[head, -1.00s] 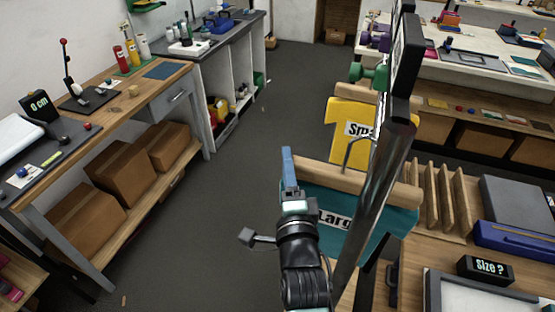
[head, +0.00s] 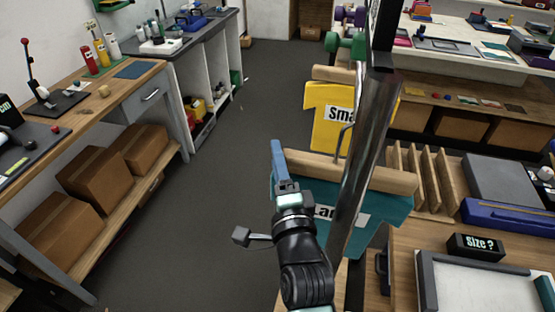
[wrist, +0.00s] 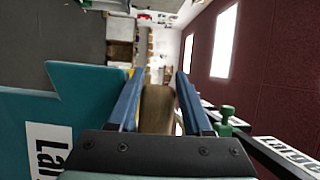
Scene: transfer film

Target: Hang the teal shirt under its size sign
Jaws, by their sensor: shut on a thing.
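The teal shirt (head: 385,222) hangs from a thick wooden hanger bar (head: 385,178), its white label partly covered by a metal post. In the wrist view the shirt (wrist: 75,95) is at left, its label reading "Lar…". My gripper (head: 279,160) is shut on the hanger bar, at its left end in the head view. In the wrist view the bar (wrist: 157,108) lies between the two blue fingers. A black sign reading "Large" (wrist: 288,152) is at lower right in the wrist view. The hanger's hook is hard to make out.
The metal post (head: 362,150) stands in front of the shirt. A yellow "Small" shirt (head: 328,128) hangs behind, near a green knobbed piece (head: 340,46). A bench with a "Size ?" box (head: 476,246) is at right. Open floor (head: 215,190) lies to the left.

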